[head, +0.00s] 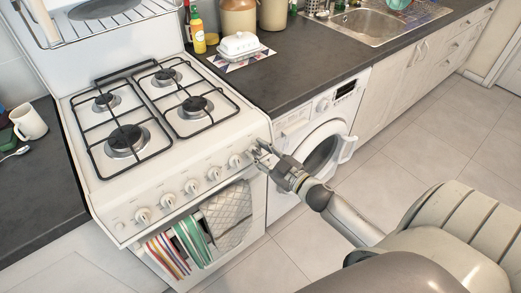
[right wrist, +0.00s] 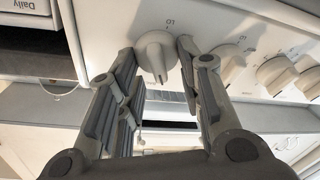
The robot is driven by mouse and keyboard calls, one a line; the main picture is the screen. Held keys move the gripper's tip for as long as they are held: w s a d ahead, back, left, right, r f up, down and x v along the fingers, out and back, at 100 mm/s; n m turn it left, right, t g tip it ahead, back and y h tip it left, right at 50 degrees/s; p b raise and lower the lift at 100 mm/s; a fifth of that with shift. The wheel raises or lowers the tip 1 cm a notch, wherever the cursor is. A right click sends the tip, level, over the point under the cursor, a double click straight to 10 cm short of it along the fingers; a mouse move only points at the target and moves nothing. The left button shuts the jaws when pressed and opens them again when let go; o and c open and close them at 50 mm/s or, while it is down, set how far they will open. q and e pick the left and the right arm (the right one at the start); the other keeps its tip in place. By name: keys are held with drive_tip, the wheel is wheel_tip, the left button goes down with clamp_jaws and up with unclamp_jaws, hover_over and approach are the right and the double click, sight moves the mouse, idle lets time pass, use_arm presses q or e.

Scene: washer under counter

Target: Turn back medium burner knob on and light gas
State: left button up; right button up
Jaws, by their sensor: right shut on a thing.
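The white gas stove (head: 112,196) has a row of several knobs along its front panel and burners with black grates on top. The back burners (head: 166,76) and the front burners show no visible flame. My right gripper (head: 258,151) is at the right end of the knob row. In the right wrist view its fingers (right wrist: 157,62) are on both sides of a white knob (right wrist: 154,50), closed on it. Neighbouring knobs (right wrist: 228,62) show to the right there. My left gripper is not in view.
Towels (head: 190,238) hang on the oven front below the knobs. A washing machine (head: 318,140) with its round door ajar stands right of the stove, under the dark counter (head: 285,78). A white butter dish (head: 240,45) and bottles stand on the counter. A mug (head: 29,122) is at left.

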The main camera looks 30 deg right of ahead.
drive_tip(key=n+y+p, duration=0.1)
drive_tip(key=n, duration=0.3)
drive_tip(key=shift+r+g, duration=0.1)
drive_tip(key=shift+g, duration=0.3)
drive_tip(key=n+p, duration=0.2)
drive_tip(key=n, duration=0.2)
drive_tip(key=shift+a+g+y, duration=0.1)
drive_tip(key=shift+g+y, duration=0.3)
drive_tip(key=n+g+p, duration=0.1)
drive_tip(key=n, duration=0.3)
drive_tip(key=shift+n+p, duration=0.3)
drive_tip(key=shift+p, duration=0.05)
drive_tip(key=shift+s+f+n+g+p, duration=0.1)
drive_tip(key=shift+f+n+g+p, duration=0.2)
drive_tip(key=shift+n, duration=0.5)
drive_tip(key=o, duration=0.9)
drive_tip(key=shift+s, duration=0.1)
